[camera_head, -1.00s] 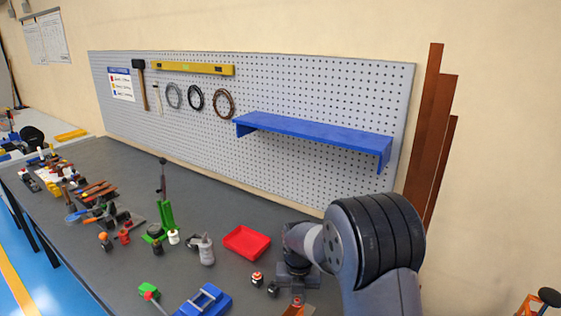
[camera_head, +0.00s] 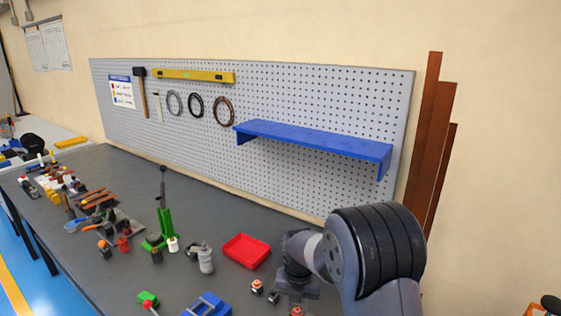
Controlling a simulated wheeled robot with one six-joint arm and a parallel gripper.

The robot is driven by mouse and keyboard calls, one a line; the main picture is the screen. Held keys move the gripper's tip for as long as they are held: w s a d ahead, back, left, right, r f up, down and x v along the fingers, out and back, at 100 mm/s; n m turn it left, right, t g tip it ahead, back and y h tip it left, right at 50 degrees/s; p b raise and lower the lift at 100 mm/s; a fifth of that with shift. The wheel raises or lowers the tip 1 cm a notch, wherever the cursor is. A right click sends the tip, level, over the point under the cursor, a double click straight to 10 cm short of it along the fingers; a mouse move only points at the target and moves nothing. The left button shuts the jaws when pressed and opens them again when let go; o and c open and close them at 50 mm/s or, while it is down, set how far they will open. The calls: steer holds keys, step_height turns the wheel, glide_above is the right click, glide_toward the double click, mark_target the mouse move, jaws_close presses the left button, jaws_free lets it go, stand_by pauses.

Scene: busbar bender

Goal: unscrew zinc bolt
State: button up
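My arm reaches over the right end of the dark workbench (camera_head: 100,165). My gripper's fingers are hidden below and behind my arm's links at the bottom of the view, so I cannot see whether they are open or hold anything. I cannot make out the zinc bolt for sure. Small dark and orange parts (camera_head: 257,287) stand on the bench just left of my arm. A green lever tool (camera_head: 165,225) stands upright further left. A blue block-like tool (camera_head: 207,305) is cut off at the bottom edge.
A red tray (camera_head: 247,251) lies left of my arm. A grey bottle-like item (camera_head: 206,258) stands beside it. A blue shelf (camera_head: 315,138) juts from the pegboard (camera_head: 300,95) behind. Many tools crowd the bench's left end. Brown bars (camera_head: 425,150) lean on the wall at right.

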steer(key=m, duration=0.3)
stand_by(0.4)
steer(key=m, duration=0.3)
steer(key=shift+m, duration=1.4)
steer(key=m, duration=0.3)
steer(key=shift+w, duration=0.1)
steer(key=shift+m, duration=1.4)
